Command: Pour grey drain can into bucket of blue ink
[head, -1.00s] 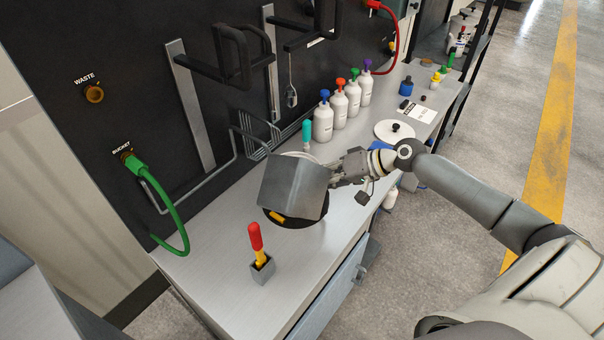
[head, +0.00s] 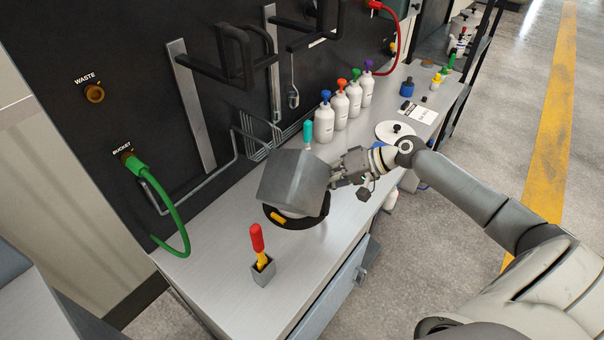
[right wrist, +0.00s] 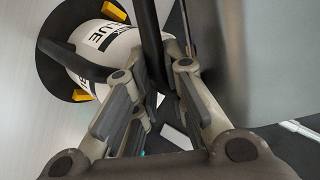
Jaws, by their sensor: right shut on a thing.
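The grey can (head: 292,182) is tilted above the bucket, largely hiding it in the head view. My right gripper (head: 338,176) is shut on the can, at its right side. In the right wrist view the can's grey wall (right wrist: 268,55) fills the right, beside the gripper fingers (right wrist: 160,100). The bucket of blue ink (right wrist: 112,45) is white with a BLUE label, a black ring and yellow clips. In the head view its black ring (head: 304,221) and a yellow clip show below the can. The can's mouth and any liquid are hidden. My left gripper is not in view.
A red-handled tool (head: 257,240) stands in a small grey holder at the front. Several white bottles (head: 340,110) with coloured caps and a white lid (head: 394,132) stand farther back. A green hose (head: 175,200) hangs at the left. The counter's front left is mostly clear.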

